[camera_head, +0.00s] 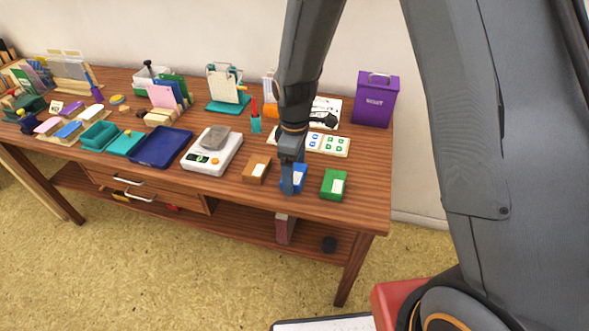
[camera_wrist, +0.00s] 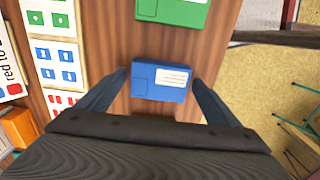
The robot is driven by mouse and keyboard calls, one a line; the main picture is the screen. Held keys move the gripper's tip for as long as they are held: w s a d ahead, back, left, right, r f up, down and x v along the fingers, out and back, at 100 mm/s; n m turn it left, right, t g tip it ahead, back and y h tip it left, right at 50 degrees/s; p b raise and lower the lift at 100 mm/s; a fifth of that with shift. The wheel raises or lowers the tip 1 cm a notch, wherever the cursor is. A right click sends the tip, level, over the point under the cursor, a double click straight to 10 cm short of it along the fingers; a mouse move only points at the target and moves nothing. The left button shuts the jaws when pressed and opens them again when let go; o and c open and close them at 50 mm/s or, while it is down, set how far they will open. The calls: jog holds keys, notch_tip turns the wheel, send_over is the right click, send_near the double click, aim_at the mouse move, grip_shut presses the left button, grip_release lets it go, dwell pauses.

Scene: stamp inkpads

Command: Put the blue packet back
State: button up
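The blue packet (camera_wrist: 160,81) lies flat on the wooden table, with a white label facing up. In the wrist view it sits between the two spread fingers of my gripper (camera_wrist: 162,92), with small gaps on both sides. In the head view my gripper (camera_head: 291,180) points down over the blue packet (camera_head: 300,178) and hides part of it. A card with blue, green and red printed squares (camera_wrist: 53,55) lies beside it; it also shows behind my gripper in the head view (camera_head: 328,144).
A green packet (camera_head: 333,184) lies right of the blue one and a brown packet (camera_head: 256,169) left. A white scale (camera_head: 212,150) bearing a grey stone stands further left. The table's front edge (camera_head: 340,222) is close. A purple bin (camera_head: 375,100) stands at the back.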

jog(key=shift+r, duration=0.15)
notch_tip(320, 180, up, 12)
jog(key=b, duration=0.2)
jog(key=s+d+m, duration=1.4)
jog(key=s+d, duration=0.1)
jog(key=shift+f, duration=0.2)
jog(key=shift+s, duration=0.1)
